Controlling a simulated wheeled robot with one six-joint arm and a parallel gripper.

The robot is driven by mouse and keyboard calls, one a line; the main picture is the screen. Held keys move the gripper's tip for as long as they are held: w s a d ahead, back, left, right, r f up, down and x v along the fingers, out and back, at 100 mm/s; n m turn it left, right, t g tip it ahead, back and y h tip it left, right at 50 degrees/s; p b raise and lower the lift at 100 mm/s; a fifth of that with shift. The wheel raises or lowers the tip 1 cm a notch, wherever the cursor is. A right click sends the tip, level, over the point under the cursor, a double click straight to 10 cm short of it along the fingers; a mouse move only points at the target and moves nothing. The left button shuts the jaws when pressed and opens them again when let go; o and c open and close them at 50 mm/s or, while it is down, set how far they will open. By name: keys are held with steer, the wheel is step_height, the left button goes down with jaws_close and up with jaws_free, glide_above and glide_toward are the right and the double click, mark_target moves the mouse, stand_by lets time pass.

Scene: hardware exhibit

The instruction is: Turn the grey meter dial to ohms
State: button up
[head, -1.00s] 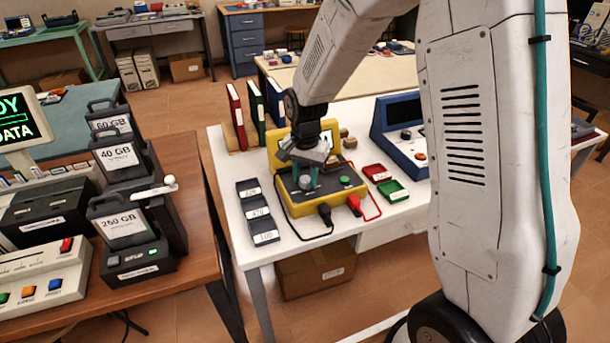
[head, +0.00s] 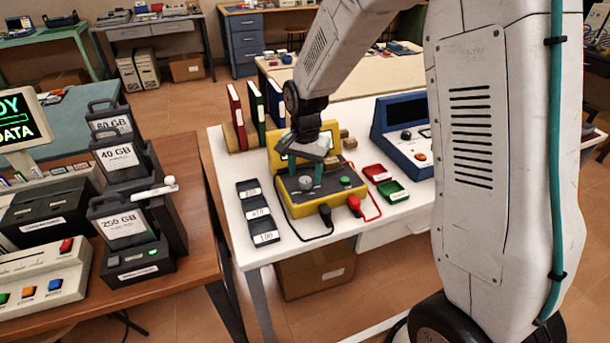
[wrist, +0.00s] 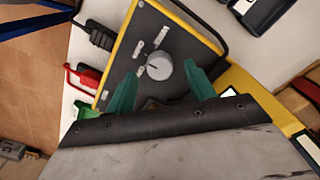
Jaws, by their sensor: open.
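The yellow meter (head: 352,199) with a dark grey panel stands on the white table; it also shows in the wrist view (wrist: 126,38). Its round grey dial (wrist: 159,66) carries a thin dark pointer line toward the left of the wrist view. Small white labels (wrist: 160,37) lie beside the dial, too small to read. My gripper (wrist: 160,72) is open, with its teal fingers on either side of the dial and visible gaps to it. In the head view my gripper (head: 305,177) is over the panel, partly covering the dial (head: 305,184).
Black and red plugs (head: 354,204) with cables sit at the meter's front. Red and green trays (head: 391,191) and a blue instrument (head: 408,140) stand right. Dark labelled blocks (head: 258,214) lie left; binders (head: 256,115) stand behind.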

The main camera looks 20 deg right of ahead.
mark_target(311, 194)
step_height(311, 194, up, 6)
steer(key=shift+r, duration=0.1)
stand_by(0.5)
steer(key=shift+s, duration=0.1)
steer(key=s+d+r+n, duration=0.1)
steer(key=s+r+n, duration=0.2)
steer(key=s, duration=0.7)
steer(key=s+d+r+n+t, duration=0.1)
steer(key=s+r+n, duration=0.2)
steer(key=s+r, duration=0.3)
steer(key=s+d+r+n, duration=0.1)
steer(key=s+r+n, duration=0.2)
steer(key=s, duration=1.1)
steer(key=shift+r, duration=0.7)
